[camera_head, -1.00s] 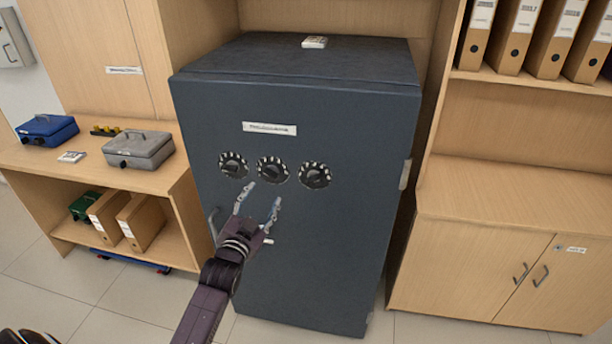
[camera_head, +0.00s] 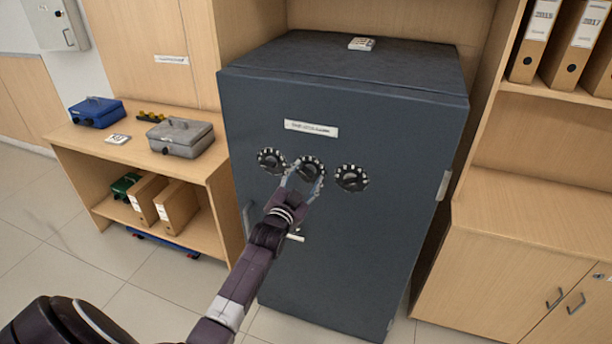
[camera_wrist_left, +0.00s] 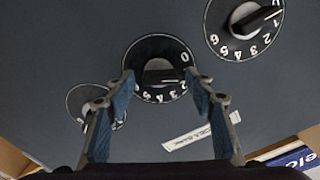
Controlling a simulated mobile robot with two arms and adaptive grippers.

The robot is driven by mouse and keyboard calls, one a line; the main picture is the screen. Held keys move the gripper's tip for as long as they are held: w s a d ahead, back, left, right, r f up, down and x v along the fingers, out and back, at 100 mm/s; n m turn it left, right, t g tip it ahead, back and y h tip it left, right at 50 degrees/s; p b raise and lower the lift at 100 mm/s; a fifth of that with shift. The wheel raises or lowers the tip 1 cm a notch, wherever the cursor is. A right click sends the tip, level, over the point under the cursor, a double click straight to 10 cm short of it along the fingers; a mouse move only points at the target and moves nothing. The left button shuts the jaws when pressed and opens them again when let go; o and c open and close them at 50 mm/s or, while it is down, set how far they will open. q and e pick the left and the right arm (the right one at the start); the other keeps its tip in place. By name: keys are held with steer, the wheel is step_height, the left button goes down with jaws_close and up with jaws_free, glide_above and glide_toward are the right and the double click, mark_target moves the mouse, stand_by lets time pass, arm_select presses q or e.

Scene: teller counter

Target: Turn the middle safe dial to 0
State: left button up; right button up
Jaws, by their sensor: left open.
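The dark blue-grey safe (camera_head: 340,250) has a row of three black dials with white markings. The middle safe dial (camera_head: 308,164) sits between the left dial (camera_head: 271,160) and the right dial (camera_head: 352,178). My left gripper (camera_head: 304,178) is open at the middle dial, partly covering it. In the left wrist view my gripper (camera_wrist_left: 160,77) has one finger on each side of the middle dial (camera_wrist_left: 158,50), and its grey knob lies between them. The 0 shows near the dial's right edge there. Whether the fingers touch the knob cannot be told. My right gripper is not in view.
A label strip (camera_head: 311,128) is above the dials. A wooden shelf (camera_head: 95,150) with a blue cash box (camera_head: 97,112) and grey cash box (camera_head: 180,138) stands left. A wooden cabinet (camera_head: 520,240) stands right.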

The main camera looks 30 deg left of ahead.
arm_select(q)
steer(key=shift+c, duration=0.5)
steer(key=c, duration=1.1)
steer(key=shift+o, duration=0.2)
steer(key=shift+n, duration=0.3)
steer(key=shift+a+n+p, duration=0.1)
steer(key=shift+n+p, duration=0.4)
steer(key=shift+n, duration=2.1)
steer(key=o, duration=1.2)
steer(key=shift+c, duration=0.2)
steer(key=shift+s, duration=0.15)
